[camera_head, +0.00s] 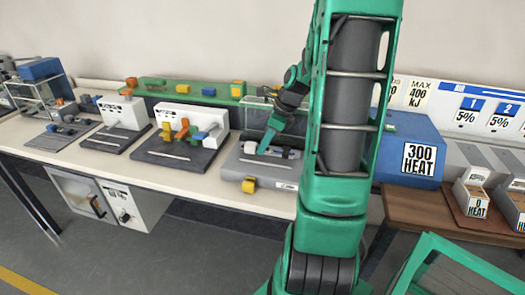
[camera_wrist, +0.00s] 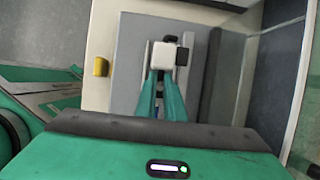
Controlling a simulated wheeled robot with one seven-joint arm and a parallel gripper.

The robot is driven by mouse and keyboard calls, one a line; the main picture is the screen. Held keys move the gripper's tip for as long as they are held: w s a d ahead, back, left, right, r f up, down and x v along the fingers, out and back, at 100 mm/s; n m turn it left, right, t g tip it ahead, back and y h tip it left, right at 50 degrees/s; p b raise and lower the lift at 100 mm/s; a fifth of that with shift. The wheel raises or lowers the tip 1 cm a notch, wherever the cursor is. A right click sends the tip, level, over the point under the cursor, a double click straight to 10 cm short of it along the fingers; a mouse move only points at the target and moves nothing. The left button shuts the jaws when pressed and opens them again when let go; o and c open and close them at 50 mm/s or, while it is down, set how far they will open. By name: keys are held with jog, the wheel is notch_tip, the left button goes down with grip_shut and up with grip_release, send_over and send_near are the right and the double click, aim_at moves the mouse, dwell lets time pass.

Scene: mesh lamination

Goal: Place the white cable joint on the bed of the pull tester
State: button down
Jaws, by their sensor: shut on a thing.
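The pull tester (camera_head: 232,167) is a grey machine with a yellow knob (camera_head: 249,184) on its front; its flat grey top also shows in the wrist view (camera_wrist: 128,75). My gripper (camera_head: 263,150) points down over the tester's bed. In the wrist view, my green fingers (camera_wrist: 161,78) are close together and shut on the white cable joint (camera_wrist: 163,56), a small white block at their tips. It lies over the lighter bed strip in the middle of the tester. Whether it touches the bed I cannot tell. My fingers hide part of the bed.
Left of the tester stand a bench device with coloured levers (camera_head: 183,130) and a white device (camera_head: 122,112). A blue heater box (camera_head: 410,150) stands to the right. A dark raised block (camera_wrist: 214,75) runs along the tester's right side in the wrist view.

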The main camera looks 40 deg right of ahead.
notch_tip(320, 180, down, 2)
jog(key=shift+f, duration=0.1)
jog(key=c, duration=2.1)
grip_release()
